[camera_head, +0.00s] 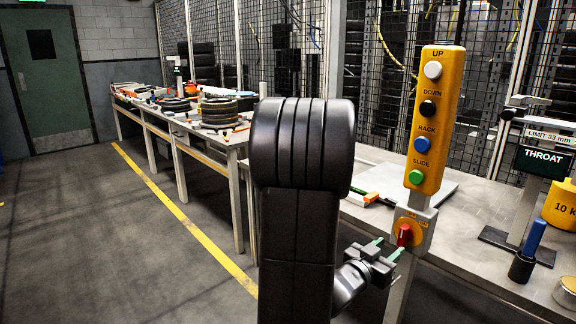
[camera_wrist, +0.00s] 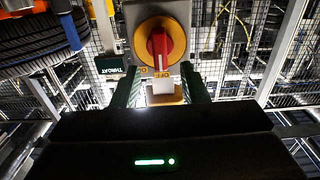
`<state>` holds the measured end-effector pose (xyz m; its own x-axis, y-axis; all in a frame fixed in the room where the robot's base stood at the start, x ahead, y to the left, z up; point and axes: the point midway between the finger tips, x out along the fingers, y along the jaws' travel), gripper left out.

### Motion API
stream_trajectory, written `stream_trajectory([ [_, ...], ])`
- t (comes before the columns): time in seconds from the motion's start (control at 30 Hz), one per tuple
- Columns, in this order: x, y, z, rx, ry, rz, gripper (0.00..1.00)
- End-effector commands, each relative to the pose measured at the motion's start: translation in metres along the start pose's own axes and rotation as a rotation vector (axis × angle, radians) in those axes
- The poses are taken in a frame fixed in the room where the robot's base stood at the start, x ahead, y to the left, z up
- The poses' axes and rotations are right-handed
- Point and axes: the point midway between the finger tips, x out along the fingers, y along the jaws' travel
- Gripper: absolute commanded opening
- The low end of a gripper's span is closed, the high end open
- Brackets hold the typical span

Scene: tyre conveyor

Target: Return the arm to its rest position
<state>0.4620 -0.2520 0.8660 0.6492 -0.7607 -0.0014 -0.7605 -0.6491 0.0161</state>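My arm (camera_head: 300,200) rises dark in the middle of the head view and hides part of the table behind it. My gripper (camera_head: 385,248) is just below and left of the red rotary knob (camera_head: 404,235) on the yellow button post (camera_head: 437,110). Its two green-tipped fingers stand apart with nothing between them. In the wrist view the fingers (camera_wrist: 160,88) also stand apart, and the red knob (camera_wrist: 160,48) on its yellow disc shows just beyond them. The knob appears clear of the fingers, though the exact gap is hard to judge.
A metal table (camera_head: 475,215) carries a blue-handled tool in a black cup (camera_head: 528,252), a THROAT display (camera_head: 543,162) and a yellow weight (camera_head: 562,205). A long bench with stacked rings (camera_head: 218,112) stands at left. The floor (camera_head: 110,250) at left is clear.

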Motion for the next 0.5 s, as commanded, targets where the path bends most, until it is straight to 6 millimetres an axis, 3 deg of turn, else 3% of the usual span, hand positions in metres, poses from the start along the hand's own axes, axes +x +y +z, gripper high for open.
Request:
stream_trajectory([
  [0.2, 0.043, 0.001, 0.000, 0.001, 0.000, 0.003, 0.40],
  [0.5, 0.075, 0.000, -0.001, 0.000, 0.002, 0.000, 0.40],
])
